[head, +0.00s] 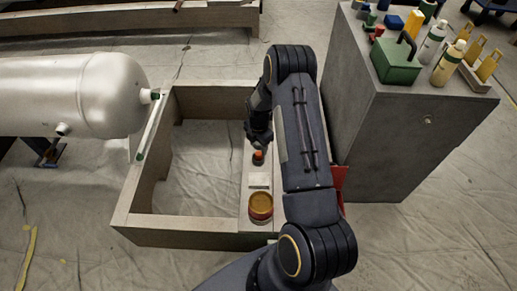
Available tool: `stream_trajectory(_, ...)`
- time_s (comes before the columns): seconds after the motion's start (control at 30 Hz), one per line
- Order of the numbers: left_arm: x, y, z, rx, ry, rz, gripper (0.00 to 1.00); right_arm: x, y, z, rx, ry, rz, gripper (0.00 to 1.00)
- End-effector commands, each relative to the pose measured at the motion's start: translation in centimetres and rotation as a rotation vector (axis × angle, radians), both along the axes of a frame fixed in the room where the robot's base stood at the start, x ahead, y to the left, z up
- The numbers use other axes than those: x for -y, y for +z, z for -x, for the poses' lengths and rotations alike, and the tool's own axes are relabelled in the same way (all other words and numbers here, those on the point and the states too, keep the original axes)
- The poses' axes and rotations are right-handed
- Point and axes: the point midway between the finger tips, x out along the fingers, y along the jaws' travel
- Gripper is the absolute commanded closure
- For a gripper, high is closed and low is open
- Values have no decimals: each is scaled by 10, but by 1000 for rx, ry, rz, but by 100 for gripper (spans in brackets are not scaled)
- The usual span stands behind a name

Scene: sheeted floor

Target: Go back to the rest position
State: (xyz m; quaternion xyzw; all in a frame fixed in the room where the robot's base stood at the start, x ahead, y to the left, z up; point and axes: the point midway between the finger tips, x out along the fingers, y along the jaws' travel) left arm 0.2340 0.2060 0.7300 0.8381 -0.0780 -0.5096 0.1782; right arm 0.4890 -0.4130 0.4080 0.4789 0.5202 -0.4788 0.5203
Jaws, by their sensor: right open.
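My right arm comes in from the bottom and bends over at its elbow. My right gripper (258,140) hangs over the right-hand board of the wooden frame (180,228), its fingers small and dark. It is open. My left gripper is out of view.
A grey cabinet (385,130) with a green toolbox (397,62) and bottles stands close right of my arm. A metal tank (70,95) is at left.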

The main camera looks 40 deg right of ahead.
Motion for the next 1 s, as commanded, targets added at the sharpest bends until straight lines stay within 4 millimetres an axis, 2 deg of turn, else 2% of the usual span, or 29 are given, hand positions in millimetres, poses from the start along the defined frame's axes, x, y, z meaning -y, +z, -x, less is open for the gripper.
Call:
stream_trajectory(0.03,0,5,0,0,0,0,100,0,12,0,2,0,0,50)
stream_trajectory(0.13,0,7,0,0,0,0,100,0,24,-1,3,1,0,50)
stream_trajectory(0.47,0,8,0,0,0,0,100,-1,32,0,0,0,0,50)
stream_trajectory(0.57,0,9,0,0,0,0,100,-2,42,-1,11,-29,-4,50)
stream_trajectory(0.67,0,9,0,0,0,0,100,-8,73,0,40,-126,-20,50)
stream_trajectory(0.77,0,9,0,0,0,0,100,-21,120,6,84,-289,-57,50)
stream_trajectory(0.9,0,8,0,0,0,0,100,-48,190,27,136,-552,-137,50)
stream_trajectory(1.0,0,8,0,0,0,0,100,-70,233,50,162,-731,-203,50)
